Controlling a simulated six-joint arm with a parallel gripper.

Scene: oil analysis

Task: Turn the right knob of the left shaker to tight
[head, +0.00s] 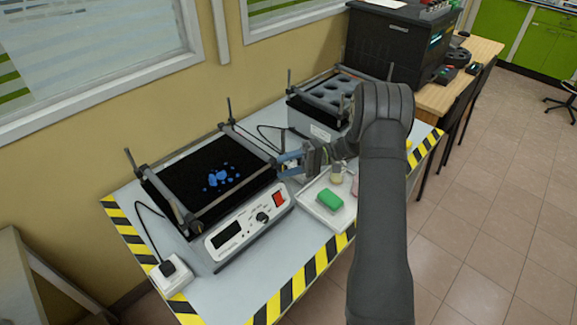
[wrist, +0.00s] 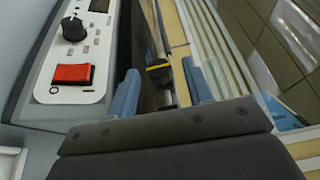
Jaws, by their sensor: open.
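The left shaker (head: 180,172) has a black platform with blue spots, clamp bars with upright posts, and a white front panel (head: 222,236). My gripper (head: 283,165) is at the right end of its clamp bar, with its blue fingers apart. In the wrist view a dark knob with a yellow mark (wrist: 158,70) shows between the open fingers of my gripper (wrist: 160,90), beyond their tips or near them; I see no clear contact. In the head view this knob is mostly hidden by the gripper. The panel's black dial (wrist: 73,28) and red switch (wrist: 72,75) show at the left of the wrist view.
A second shaker (head: 312,122) with round holes stands behind my arm. A white power adapter (head: 172,274) sits at the front left. The striped table edge (head: 300,287) has free room.

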